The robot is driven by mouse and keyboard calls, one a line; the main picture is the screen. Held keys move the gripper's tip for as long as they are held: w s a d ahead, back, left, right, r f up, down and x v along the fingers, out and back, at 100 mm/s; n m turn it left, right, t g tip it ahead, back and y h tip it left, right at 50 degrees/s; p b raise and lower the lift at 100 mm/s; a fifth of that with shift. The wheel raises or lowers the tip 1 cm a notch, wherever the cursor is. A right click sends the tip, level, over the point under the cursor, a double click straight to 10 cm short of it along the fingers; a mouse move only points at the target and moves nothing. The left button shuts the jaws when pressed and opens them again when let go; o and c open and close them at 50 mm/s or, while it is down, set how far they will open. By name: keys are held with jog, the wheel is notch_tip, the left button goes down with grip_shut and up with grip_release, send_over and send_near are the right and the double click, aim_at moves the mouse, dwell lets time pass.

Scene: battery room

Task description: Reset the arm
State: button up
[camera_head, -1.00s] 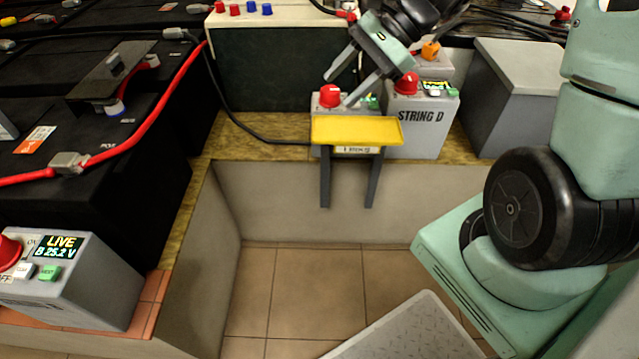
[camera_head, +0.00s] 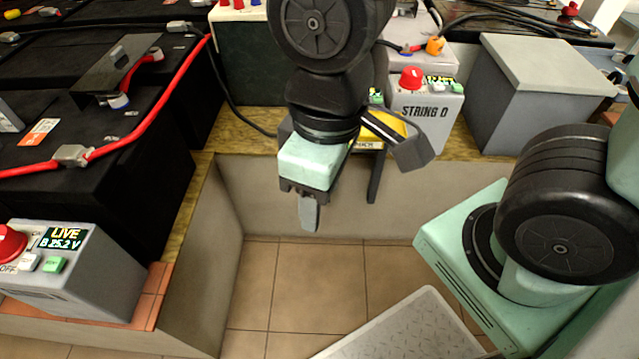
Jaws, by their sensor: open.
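My arm reaches down in the middle of the head view. My gripper (camera_head: 308,213) hangs over the open floor recess, in front of the wooden ledge. It points downward and is open, with nothing seen in it.
A grey STRING D box (camera_head: 425,118) with a red knob stands on the ledge, beside a larger grey box (camera_head: 535,95). A LIVE meter box (camera_head: 85,275) is at lower left. Black batteries (camera_head: 90,205) with a red cable (camera_head: 150,110) fill the left. The tiled floor (camera_head: 310,290) is clear.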

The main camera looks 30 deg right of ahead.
notch_tip(320, 180, up, 26)
jog(key=p, duration=2.6)
